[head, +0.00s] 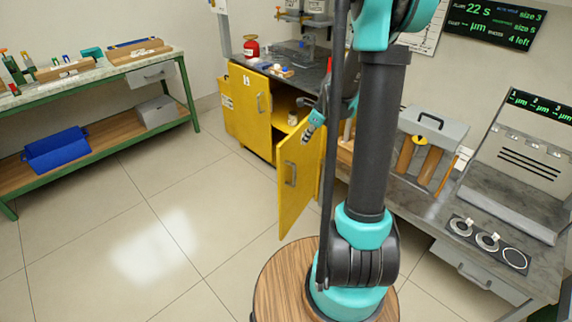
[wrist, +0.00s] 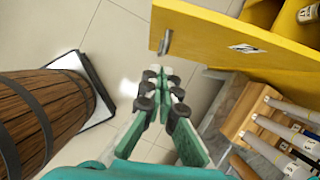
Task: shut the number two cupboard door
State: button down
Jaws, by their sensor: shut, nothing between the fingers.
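The yellow cupboard (head: 249,104) has its left door closed. Its other door (head: 294,177) stands wide open, swung out toward me, with a grey handle on its face. I take this as the number two door; its label is too small to read. In the wrist view the open door (wrist: 205,42) crosses the top, with its handle (wrist: 165,42) at the left end. My gripper (wrist: 158,72) is shut and empty, just below the door's edge in that view. I cannot tell whether it touches. In the head view my gripper (head: 311,128) is by the door's upper part.
A grey counter (head: 425,200) with a tool rack (head: 425,150) stands at the right. A wooden block with several tools (wrist: 265,125) is close right of my gripper in the wrist view. A green bench (head: 95,75) is at the left. The tiled floor between is clear.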

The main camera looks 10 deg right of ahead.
aim_at(288, 152)
jog(key=shift+w+a+f, duration=0.8)
jog(key=shift+a+f, duration=0.2)
jog(key=shift+f, duration=0.55)
jog(key=shift+w+a+f, duration=0.8)
jog(key=shift+a+f, duration=0.25)
jog(key=shift+f, duration=0.55)
jog(key=shift+w+a+f, duration=0.8)
jog(key=shift+a+f, duration=0.2)
jog(key=shift+f, duration=0.55)
